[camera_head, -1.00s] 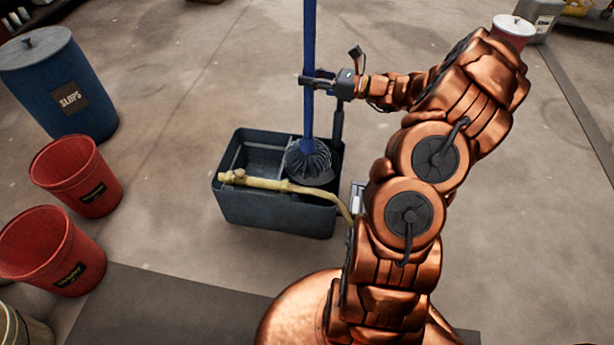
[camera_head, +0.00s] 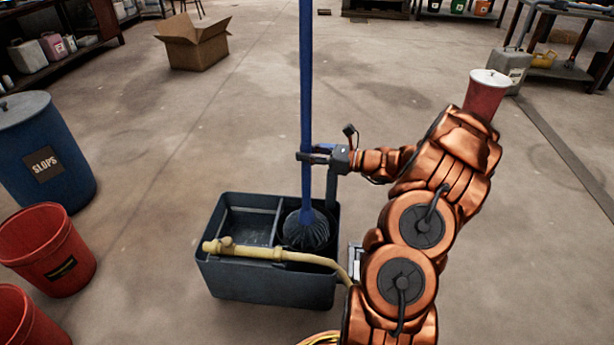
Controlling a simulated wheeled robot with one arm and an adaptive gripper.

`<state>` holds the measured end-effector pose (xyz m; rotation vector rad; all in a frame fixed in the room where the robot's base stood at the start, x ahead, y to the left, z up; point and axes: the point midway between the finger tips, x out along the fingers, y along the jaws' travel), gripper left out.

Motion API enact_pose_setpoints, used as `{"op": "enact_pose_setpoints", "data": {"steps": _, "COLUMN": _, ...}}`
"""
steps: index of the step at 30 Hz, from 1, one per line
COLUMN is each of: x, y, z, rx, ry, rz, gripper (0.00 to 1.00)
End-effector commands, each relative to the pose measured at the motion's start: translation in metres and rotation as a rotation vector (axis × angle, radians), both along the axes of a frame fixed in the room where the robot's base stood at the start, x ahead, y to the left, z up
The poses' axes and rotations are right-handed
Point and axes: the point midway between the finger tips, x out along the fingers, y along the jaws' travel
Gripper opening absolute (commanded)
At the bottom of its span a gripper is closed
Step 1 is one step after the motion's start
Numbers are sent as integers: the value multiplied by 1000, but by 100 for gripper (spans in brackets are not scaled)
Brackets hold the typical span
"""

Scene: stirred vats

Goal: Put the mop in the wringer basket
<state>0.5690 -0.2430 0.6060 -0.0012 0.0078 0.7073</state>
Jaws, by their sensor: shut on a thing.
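The mop has a long blue handle (camera_head: 306,85) and a dark stringy head (camera_head: 306,229), and stands nearly upright. My gripper (camera_head: 313,157) is shut on the handle, partway up from the head. The head is over or in the right-hand compartment of a dark blue-grey bucket (camera_head: 265,286). The wringer basket is hard to make out behind the head and the bucket's front rim. I cannot tell whether the head rests in it or hangs above it.
A yellowish hose (camera_head: 275,254) lies across the bucket's front. A blue SLOPS drum (camera_head: 45,160) and red buckets (camera_head: 45,250) stand at left. A red lidded container (camera_head: 486,94) stands behind my arm. A cardboard box (camera_head: 194,42) is farther back. The middle floor is clear.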

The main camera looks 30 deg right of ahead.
Motion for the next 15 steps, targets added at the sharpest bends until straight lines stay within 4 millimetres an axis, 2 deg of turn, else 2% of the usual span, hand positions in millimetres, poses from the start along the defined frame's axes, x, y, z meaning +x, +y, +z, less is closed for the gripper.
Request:
{"op": "enact_pose_setpoints", "data": {"steps": 1, "x": 0, "y": -1, "z": -7, "rx": 1, "ry": 0, "rz": -1, "gripper": 0}}
{"op": "enact_pose_setpoints", "data": {"steps": 7, "x": 0, "y": -1, "z": -18, "rx": 1, "ry": -2, "rz": -2, "gripper": 0}}
{"op": "enact_pose_setpoints", "data": {"steps": 12, "x": 0, "y": 0, "z": -41, "rx": 2, "ry": -1, "rz": -1, "gripper": 0}}
{"op": "enact_pose_setpoints", "data": {"steps": 15, "x": 0, "y": 0, "z": -48, "rx": 2, "ry": -1, "rz": 0, "gripper": 0}}
